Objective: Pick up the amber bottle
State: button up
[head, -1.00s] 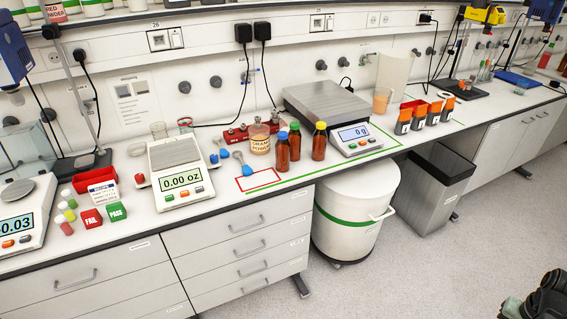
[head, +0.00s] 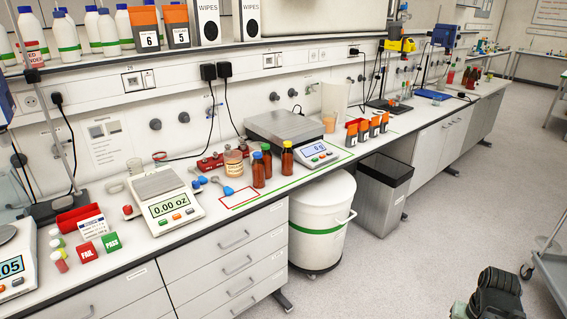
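Three amber bottles stand upright on the bench near its front edge. A black part of my arm, seemingly with my gripper (head: 487,295), shows at the bottom right above the floor, far from the bottles. Its fingers cannot be made out.
A balance (head: 165,198) stands left of the bottles, a grey scale (head: 288,128) behind and right. A glass jar (head: 233,163) and blue scoops (head: 230,190) lie close by. A white bin (head: 318,230) and a grey bin (head: 383,200) stand below. Open floor (head: 400,270) lies in front; a trolley (head: 548,250) is at right.

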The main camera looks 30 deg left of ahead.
aim_at(287, 154)
jog(key=u, duration=2.35)
jog(key=i, duration=1)
jog(key=u, duration=0.05)
